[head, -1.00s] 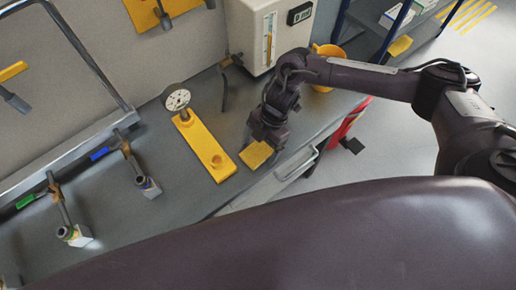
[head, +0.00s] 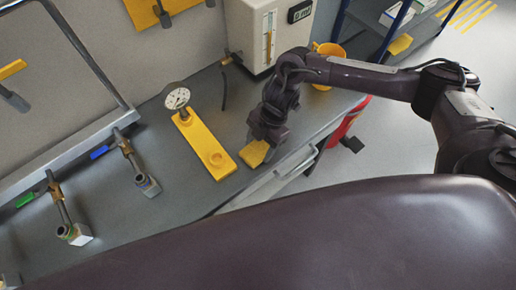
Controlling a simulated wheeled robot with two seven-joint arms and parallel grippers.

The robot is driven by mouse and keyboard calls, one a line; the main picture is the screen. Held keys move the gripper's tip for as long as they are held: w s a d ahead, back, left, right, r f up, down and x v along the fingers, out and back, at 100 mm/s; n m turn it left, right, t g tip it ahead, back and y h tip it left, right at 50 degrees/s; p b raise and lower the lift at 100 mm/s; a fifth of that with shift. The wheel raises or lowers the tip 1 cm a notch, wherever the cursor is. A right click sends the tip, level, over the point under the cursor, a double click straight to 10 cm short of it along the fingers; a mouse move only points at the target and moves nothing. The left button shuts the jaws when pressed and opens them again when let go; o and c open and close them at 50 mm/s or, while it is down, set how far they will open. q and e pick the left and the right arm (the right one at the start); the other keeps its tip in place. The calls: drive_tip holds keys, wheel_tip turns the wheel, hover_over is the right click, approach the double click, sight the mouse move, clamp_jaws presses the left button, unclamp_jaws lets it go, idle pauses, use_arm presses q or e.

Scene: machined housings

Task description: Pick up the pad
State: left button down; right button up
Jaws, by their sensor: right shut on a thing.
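The pad is a small yellow block (head: 254,154) at the front edge of the grey workbench. My right gripper (head: 262,142) comes down on it from above and is shut on it; the fingers hide part of its far side. I cannot tell whether the pad touches the bench or is just above it. My left gripper is not in view.
A yellow plate (head: 204,146) with a dial gauge (head: 177,98) lies just left of the pad. A white box with a gauge (head: 268,35) and a yellow mug (head: 328,55) stand behind. Fittings with green and blue handles (head: 99,153) are at left.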

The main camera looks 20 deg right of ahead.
drive_tip(key=shift+r, duration=0.1)
wheel_tip(320, 180, up, 11)
drive_tip(key=b, duration=0.2)
wheel_tip(320, 180, up, 9)
drive_tip(key=p, duration=0.1)
hover_over(260, 147)
drive_tip(key=shift+s+a+r, duration=0.1)
drive_tip(key=o, duration=0.4)
drive_tip(key=c, duration=0.3)
drive_tip(key=shift+c, duration=0.2)
